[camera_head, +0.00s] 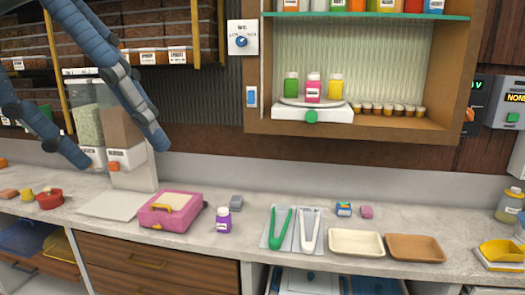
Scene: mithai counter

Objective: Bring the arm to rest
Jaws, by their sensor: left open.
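My left gripper (120,151) is at the upper left of the head view, close to the camera. Its two blue jointed fingers come in from the top and left edges and point down and to the right. The fingertips are wide apart and nothing shows held between them. They appear in front of a dispenser (131,160) with clear bins, partly hiding it. The gap in depth between fingers and dispenser cannot be told. My right gripper does not show.
The counter holds a pink box (158,217), a purple bottle (223,221), green tongs (281,229), white tongs (311,229), a cream tray (356,243) and a brown tray (415,248). A wooden wall cabinet (345,127) with bottles hangs above. The counter's middle back is mostly clear.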

